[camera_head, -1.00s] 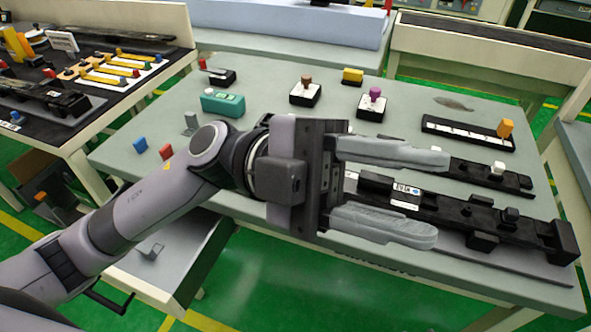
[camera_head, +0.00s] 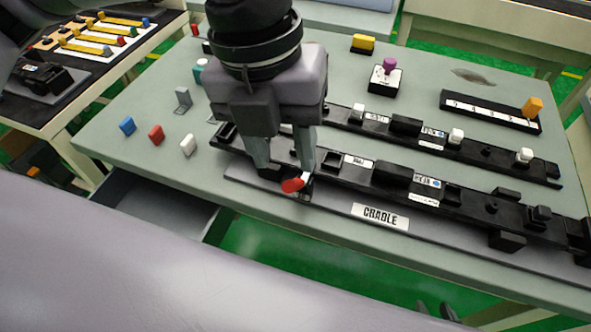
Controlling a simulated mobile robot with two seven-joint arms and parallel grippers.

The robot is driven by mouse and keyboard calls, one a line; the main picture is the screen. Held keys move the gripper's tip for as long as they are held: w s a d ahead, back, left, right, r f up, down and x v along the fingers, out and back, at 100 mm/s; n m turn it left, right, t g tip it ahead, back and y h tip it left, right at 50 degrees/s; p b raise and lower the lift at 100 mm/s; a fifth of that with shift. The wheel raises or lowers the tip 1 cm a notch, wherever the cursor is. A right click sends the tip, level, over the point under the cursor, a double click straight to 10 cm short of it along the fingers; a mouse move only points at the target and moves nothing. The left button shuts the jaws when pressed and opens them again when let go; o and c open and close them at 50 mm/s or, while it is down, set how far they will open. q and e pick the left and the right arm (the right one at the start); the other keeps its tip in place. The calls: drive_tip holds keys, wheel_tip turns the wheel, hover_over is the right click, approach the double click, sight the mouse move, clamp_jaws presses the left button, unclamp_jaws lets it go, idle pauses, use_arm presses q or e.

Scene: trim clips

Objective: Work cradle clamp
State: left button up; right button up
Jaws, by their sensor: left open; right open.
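The cradle (camera_head: 335,172) is a long black rail fixture on a grey base plate, with a "CRADLE" label (camera_head: 380,217) on its front. A small clamp lever with a red tip (camera_head: 292,185) and a metal arm sits near the left part of the cradle. My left gripper (camera_head: 283,178) points down over this spot. Its jaws are open, with one finger to the left of the lever and the other just behind it. I cannot tell whether they touch the lever. The gripper hides part of the rail. My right gripper is not in view.
A second black rail (camera_head: 405,125) with white knobs lies behind the cradle. Blue (camera_head: 127,125), red (camera_head: 156,134) and white (camera_head: 188,145) pieces stand at the left. A purple-knobbed block (camera_head: 385,78) and a yellow block (camera_head: 362,43) are further back. An open drawer (camera_head: 165,215) is below.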

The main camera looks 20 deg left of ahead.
sight(291, 185)
use_arm(q)
drive_tip(key=shift+d+f+p, duration=0.15)
drive_tip(key=shift+d+f, duration=0.05)
drive_tip(key=shift+f, duration=1.55)
drive_tip(key=shift+d+f+p, duration=0.15)
drive_tip(key=shift+d+f, duration=0.05)
drive_tip(key=shift+f, duration=1.55)
clamp_jaws()
